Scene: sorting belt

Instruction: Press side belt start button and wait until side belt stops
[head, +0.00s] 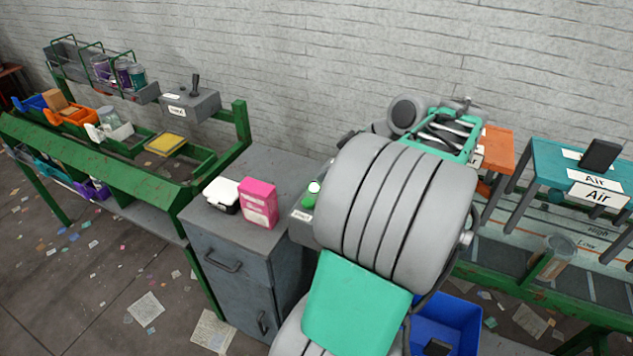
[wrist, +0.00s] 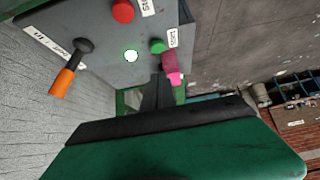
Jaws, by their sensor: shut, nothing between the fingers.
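A grey control box (wrist: 100,38) fills the upper left of the wrist view. It carries a green button (wrist: 158,46) beside a start label, a red button (wrist: 122,11), a bright white lamp (wrist: 131,56) and an orange-tipped lever (wrist: 62,82). My gripper (wrist: 159,76) has its dark fingers shut and empty, just below the green button in the picture. A gap shows between them; its depth is unclear. In the head view the green button (head: 309,200) and lit lamp (head: 314,187) show at the box's edge. My arm hides the rest of the box and my gripper.
A pink box (head: 259,204) and a white box (head: 221,195) stand on the grey cabinet (head: 232,252). Another control box (head: 190,105) with a lever stands by the green rack at left. A blue bin (head: 452,322) is low behind my arm. A teal table (head: 575,150) stands at right.

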